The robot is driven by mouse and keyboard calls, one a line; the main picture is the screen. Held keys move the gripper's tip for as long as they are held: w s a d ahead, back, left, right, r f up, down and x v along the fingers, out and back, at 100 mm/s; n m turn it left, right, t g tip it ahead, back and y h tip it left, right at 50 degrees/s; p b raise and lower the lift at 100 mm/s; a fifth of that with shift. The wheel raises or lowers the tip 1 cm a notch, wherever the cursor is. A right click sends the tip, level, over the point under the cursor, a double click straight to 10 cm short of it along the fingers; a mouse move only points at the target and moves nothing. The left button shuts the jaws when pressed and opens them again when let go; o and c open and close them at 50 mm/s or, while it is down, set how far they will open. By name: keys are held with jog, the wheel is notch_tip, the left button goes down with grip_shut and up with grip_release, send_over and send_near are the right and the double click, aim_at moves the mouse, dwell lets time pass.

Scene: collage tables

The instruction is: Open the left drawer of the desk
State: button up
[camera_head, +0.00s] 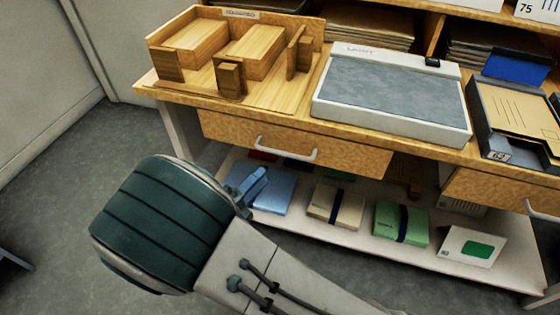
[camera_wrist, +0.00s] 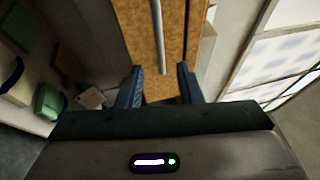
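The left drawer (camera_head: 350,154) of the desk has a light wood front just under the desktop edge and looks shut. Its pale bar handle (camera_head: 286,151) runs across the middle of the front. In the wrist view the handle (camera_wrist: 157,38) shows as a grey bar running up the picture, with the wooden drawer front (camera_wrist: 137,30) behind it. My gripper (camera_wrist: 159,82) is open, its two blue fingers apart on either side of the handle's line. The handle's near end reaches toward the gap. No contact shows. In the head view my gripper (camera_head: 252,184) is below and left of the handle, partly hidden by my wrist.
A wooden organizer (camera_head: 240,50) and a light pad (camera_head: 392,88) stand on the desktop. A lower shelf (camera_head: 345,233) holds a blue stack (camera_head: 272,192), a beige bundle (camera_head: 337,205) and a green bundle (camera_head: 400,222). Another drawer (camera_head: 490,190) is at right.

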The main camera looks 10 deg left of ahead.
jog(key=b+x, duration=0.2)
jog(key=x, duration=0.6)
jog(key=shift+c, duration=0.3)
grip_shut()
